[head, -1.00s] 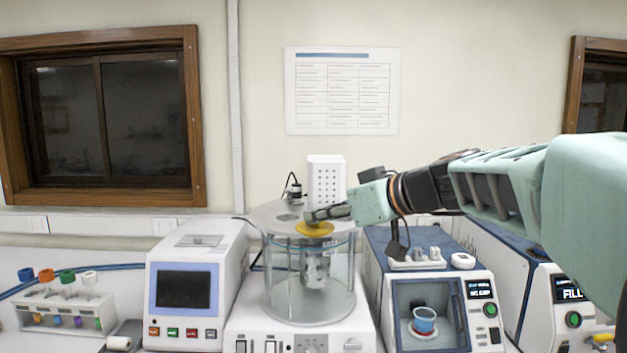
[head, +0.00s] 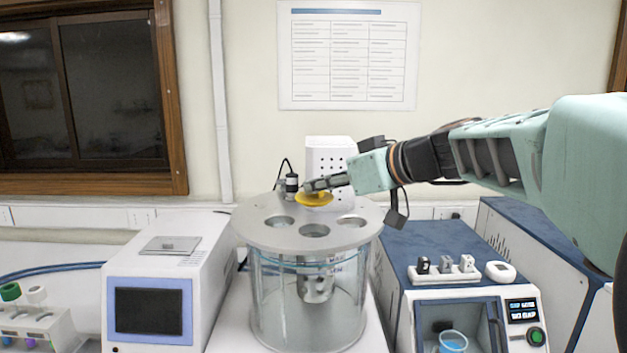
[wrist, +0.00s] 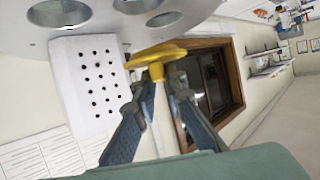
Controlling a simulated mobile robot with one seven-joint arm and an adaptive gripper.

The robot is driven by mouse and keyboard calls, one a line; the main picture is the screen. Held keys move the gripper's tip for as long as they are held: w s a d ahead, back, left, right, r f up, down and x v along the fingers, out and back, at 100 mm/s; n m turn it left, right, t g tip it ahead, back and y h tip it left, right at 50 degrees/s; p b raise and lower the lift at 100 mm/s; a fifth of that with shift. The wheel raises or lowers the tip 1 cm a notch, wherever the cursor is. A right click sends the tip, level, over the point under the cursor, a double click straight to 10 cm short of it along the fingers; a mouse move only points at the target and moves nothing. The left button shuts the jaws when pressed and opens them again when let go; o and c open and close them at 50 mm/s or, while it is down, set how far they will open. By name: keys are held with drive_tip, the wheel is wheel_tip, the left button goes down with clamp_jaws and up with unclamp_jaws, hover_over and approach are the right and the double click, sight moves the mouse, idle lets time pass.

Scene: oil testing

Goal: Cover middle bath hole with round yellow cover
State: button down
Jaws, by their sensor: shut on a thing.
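The round yellow cover (head: 314,199) is held level by my gripper (head: 325,184) near the back edge of the bath's round metal lid (head: 262,208). In the wrist view my gripper (wrist: 157,92) is shut on the stem of the yellow cover (wrist: 154,55). The cover appears apart from the lid. The lid has a left hole (head: 280,222), a middle hole (head: 315,231) nearest the front, and a right hole (head: 351,222), all uncovered. In the head view the cover sits behind the middle hole. The glass bath (head: 270,300) is below.
A small black device with a cable (head: 292,185) stands at the lid's rear left. A white perforated box (head: 328,150) is behind. An instrument with a dark screen (head: 150,310) is left, and a blue-topped unit (head: 435,240) is right, under my arm.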

drive_tip(key=shift+s+f+b, duration=0.1)
drive_tip(key=shift+f+b, duration=1)
drive_tip(key=shift+f, duration=1.7)
drive_tip(key=shift+b, duration=1.25)
drive_tip(key=shift+f+b, duration=0.6)
drive_tip(key=shift+b, duration=0.15)
drive_tip(key=c, duration=2.3)
unclamp_jaws()
drive_tip(key=shift+o, duration=0.2)
